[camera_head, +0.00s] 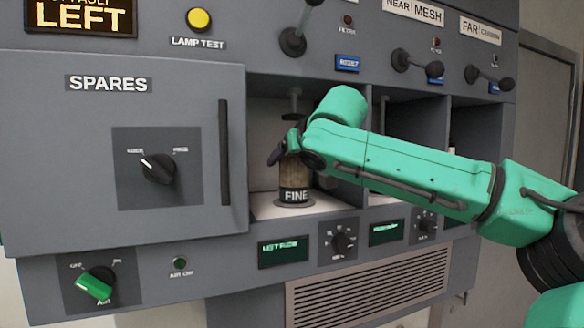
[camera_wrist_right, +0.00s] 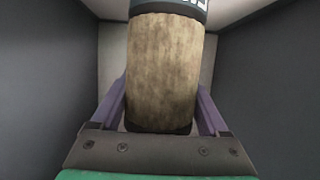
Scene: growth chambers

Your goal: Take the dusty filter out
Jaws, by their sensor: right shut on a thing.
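The filter (camera_head: 294,172) is a brown, dirty-looking cylinder with a dark band marked FINE. It stands upright in the left open chamber (camera_head: 262,199), on or just above a round base. My right gripper (camera_head: 276,158) reaches into this chamber from the right and is shut on the filter. In the right wrist view the blotchy brown filter (camera_wrist_right: 163,72) sits between the two purple fingers (camera_wrist_right: 162,108). The filter's upper part is hidden by my wrist in the head view. My left gripper is not in view.
A SPARES door (camera_head: 85,140) is closed left of the chamber. Dividing walls separate it from chambers to the right. Above are lever handles (camera_head: 293,42) and a LAMP TEST button (camera_head: 199,20). Below are a green AIR knob (camera_head: 93,287), small displays (camera_head: 283,251) and a vent grille (camera_head: 370,285).

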